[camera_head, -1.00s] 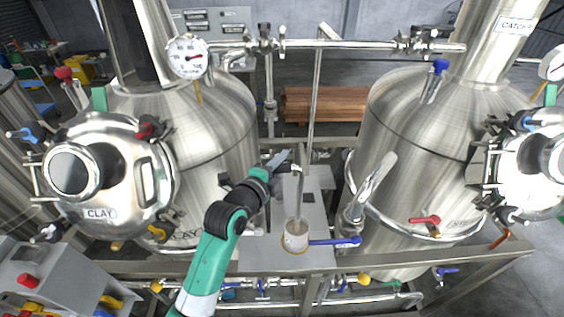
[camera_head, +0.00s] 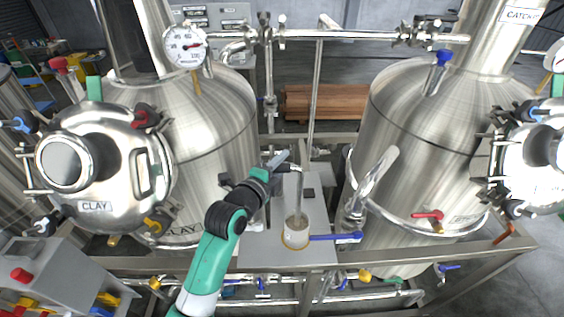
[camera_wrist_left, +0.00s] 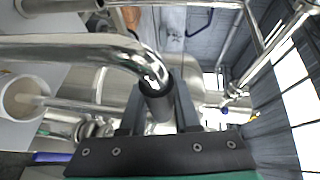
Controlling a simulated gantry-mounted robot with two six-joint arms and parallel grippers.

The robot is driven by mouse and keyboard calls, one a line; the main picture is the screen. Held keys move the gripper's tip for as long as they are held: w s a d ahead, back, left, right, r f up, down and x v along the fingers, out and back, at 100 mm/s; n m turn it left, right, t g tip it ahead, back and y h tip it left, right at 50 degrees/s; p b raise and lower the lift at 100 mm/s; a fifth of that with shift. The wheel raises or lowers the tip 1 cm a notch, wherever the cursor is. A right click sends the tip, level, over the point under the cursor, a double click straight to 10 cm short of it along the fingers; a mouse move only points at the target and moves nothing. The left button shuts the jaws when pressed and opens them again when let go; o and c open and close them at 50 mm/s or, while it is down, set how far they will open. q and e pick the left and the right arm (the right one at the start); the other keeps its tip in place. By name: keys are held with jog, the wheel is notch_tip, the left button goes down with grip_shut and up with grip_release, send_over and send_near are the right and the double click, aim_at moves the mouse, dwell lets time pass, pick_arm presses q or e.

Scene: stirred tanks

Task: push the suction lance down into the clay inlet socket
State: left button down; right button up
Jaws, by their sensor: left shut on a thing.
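My left gripper (camera_head: 284,162) is shut on the suction lance, a bent shiny metal tube (camera_head: 298,195). In the left wrist view the gripper (camera_wrist_left: 158,115) has its dark fingers on either side of the lance's dark sleeve, just below the bend (camera_wrist_left: 150,68). I cannot make out the clay inlet socket. My right gripper is out of view.
The cup stands on a grey plate (camera_head: 262,255) between the clay tank and a second steel tank (camera_head: 405,130). A horizontal pipe (camera_head: 345,37) crosses above, with a thin vertical pipe behind the lance.

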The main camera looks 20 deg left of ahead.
pick_arm(q)
jog(key=shift+f+b, duration=0.65)
jog(key=shift+f, duration=0.2)
jog(key=c, duration=0.7)
grip_release()
jog(key=shift+r, duration=0.1)
jog(key=shift+o, duration=0.7)
jog(key=s+a+r+p, duration=0.1)
jog(key=s+r+p, duration=0.1)
jog(key=s, duration=0.9)
jog(key=shift+s+p, duration=0.2)
jog(key=shift+p, duration=0.7)
